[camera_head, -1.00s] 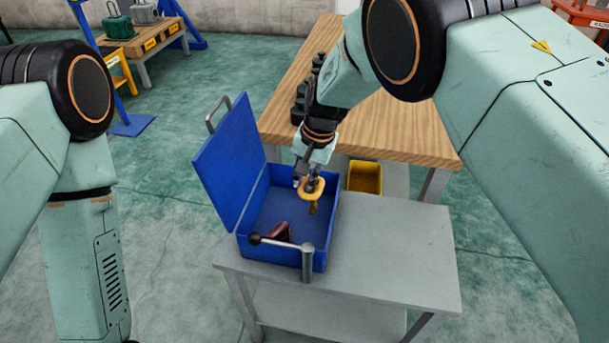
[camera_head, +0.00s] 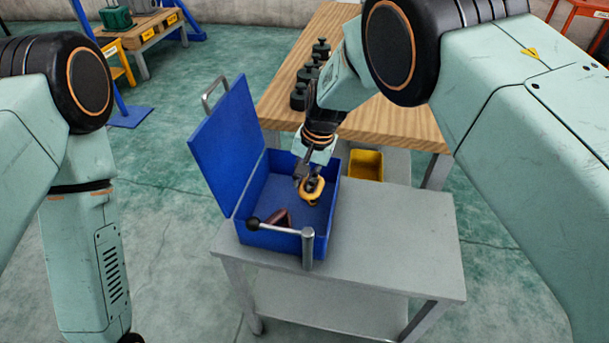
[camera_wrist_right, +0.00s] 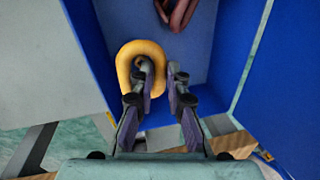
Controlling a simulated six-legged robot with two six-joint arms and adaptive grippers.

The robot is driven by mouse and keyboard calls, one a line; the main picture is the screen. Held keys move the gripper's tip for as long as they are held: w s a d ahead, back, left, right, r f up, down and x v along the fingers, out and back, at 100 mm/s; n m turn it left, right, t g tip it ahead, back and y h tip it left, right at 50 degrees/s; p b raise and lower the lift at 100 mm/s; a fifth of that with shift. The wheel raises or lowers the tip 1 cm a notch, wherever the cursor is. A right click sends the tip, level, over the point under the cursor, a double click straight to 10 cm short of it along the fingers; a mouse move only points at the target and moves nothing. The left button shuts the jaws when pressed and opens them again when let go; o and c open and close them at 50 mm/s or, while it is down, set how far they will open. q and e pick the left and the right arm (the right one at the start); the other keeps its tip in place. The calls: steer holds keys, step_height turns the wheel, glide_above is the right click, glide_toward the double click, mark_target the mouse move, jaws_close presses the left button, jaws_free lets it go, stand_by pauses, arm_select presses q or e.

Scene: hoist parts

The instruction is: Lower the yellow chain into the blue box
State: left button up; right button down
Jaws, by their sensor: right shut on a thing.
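The blue box (camera_head: 325,232) stands on a grey table with its lid (camera_head: 228,150) raised on the left. My right gripper (camera_head: 309,184) is over the box's right part. It is shut on the yellow chain (camera_head: 315,194), which shows as a yellow loop. In the right wrist view, the loop (camera_wrist_right: 124,68) hangs at the left finger of the gripper (camera_wrist_right: 160,84), with the blue box floor (camera_wrist_right: 190,65) behind it. I cannot tell whether the chain touches the box. My left arm shows at the left, but its gripper is out of view.
A dark red object (camera_head: 283,218) lies in the box; it also shows in the right wrist view (camera_wrist_right: 176,12). A yellow bin (camera_head: 366,165) and a wooden table (camera_head: 400,122) stand behind. The grey table (camera_head: 400,250) is clear at right.

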steer(key=shift+f, duration=0.2)
steer(key=c, duration=1.3)
jaws_free()
steer(key=shift+o, duration=0.2)
step_height(320, 180, up, 12)
steer(key=d, duration=0.2)
steer(key=shift+s, duration=0.4)
steer(key=shift+d+f, duration=0.1)
